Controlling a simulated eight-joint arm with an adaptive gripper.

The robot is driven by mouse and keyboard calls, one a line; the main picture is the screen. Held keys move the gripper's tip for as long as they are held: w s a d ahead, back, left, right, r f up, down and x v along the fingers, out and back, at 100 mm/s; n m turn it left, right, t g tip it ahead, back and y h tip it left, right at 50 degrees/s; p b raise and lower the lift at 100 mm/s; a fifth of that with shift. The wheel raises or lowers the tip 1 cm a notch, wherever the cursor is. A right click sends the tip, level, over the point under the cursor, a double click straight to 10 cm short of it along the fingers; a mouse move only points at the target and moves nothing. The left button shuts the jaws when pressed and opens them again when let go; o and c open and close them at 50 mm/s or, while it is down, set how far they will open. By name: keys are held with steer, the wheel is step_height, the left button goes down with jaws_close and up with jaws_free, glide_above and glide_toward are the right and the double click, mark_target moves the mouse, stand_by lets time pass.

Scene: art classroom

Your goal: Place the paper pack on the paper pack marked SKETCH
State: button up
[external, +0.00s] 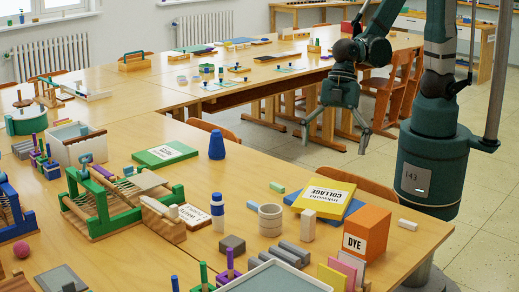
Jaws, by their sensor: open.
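My gripper (335,136) hangs open and empty, fingers spread and pointing down, at the right of the external view. In the picture it lies above the yellow pack (323,199), whose white label reads COLLAGE. That pack lies flat on a blue pack (350,210) near the table's right edge; any label on the blue one is hidden. A green pack (166,153) with a white label lies flat farther back and left; its print is too small to read. I cannot make out the word SKETCH on any pack.
An orange box marked DYE (366,232) stands close in front of the packs. A green-and-wood loom (115,200) is at left.

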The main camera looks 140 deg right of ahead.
steer(key=shift+r, duration=0.1)
steer(key=s+a+r+m+t, duration=0.1)
steer(key=s+a+r, duration=0.2)
steer(key=r, duration=0.3)
steer(key=s+a+r+m+t+h, duration=0.1)
steer(key=s+a+r+m, duration=0.1)
steer(key=r, duration=0.4)
steer(key=s+a+r+m+t, duration=0.1)
steer(key=s+a+r, duration=0.3)
steer(key=s+r, duration=0.2)
steer(key=shift+s+a+h, duration=0.25)
steer(key=shift+s+h, duration=0.05)
steer(key=shift+h, duration=0.1)
steer(key=shift+f, duration=0.1)
